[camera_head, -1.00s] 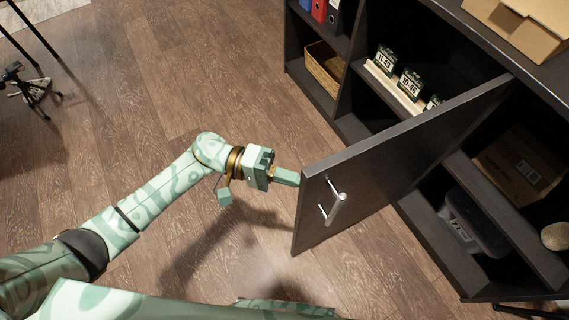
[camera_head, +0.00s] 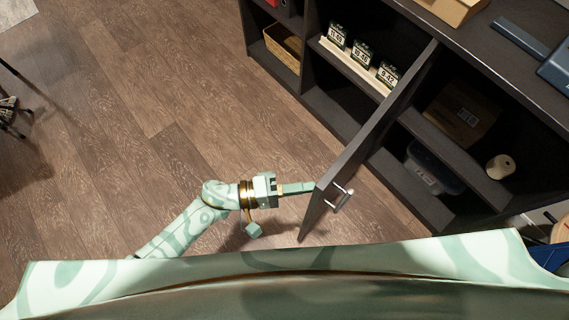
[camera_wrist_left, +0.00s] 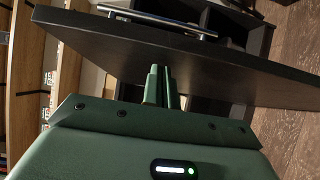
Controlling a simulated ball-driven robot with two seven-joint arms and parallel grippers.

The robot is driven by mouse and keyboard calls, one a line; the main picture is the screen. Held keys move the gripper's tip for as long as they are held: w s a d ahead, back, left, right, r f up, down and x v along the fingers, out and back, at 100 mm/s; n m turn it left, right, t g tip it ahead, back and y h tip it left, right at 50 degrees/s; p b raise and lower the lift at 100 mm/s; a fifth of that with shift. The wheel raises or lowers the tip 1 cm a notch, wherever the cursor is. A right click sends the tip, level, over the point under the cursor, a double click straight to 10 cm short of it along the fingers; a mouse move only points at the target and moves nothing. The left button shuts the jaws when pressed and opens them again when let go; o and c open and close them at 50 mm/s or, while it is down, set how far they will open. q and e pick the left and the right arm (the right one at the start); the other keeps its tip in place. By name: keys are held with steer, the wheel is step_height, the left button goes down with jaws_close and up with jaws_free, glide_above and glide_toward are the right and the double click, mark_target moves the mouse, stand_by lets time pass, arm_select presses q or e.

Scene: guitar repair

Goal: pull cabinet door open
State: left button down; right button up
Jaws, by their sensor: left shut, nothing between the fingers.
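The dark cabinet door (camera_head: 375,130) stands swung well out from the cabinet (camera_head: 345,108), with its compartment exposed. Its silver bar handle (camera_head: 342,200) is on the right-hand face, near the free edge. My left gripper (camera_head: 312,187) is shut and empty, with its fingertips at the door's free edge, on the side away from the handle. In the left wrist view the green fingers (camera_wrist_left: 161,72) point at the dark door panel (camera_wrist_left: 190,62), with the handle (camera_wrist_left: 155,20) beyond it. I cannot tell whether they touch. My right gripper is not in view.
Behind the door are a cardboard box (camera_head: 461,113), a dark bin (camera_head: 432,168) and a pale roll (camera_head: 499,166). Flip-number blocks (camera_head: 361,53) and a wicker basket (camera_head: 283,46) sit on other shelves.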

arm_select(q)
steer(key=shift+s+d+f, duration=0.15)
steer(key=shift+s+d, duration=0.65)
steer(key=shift+s, duration=0.2)
steer(key=shift+a, duration=0.1)
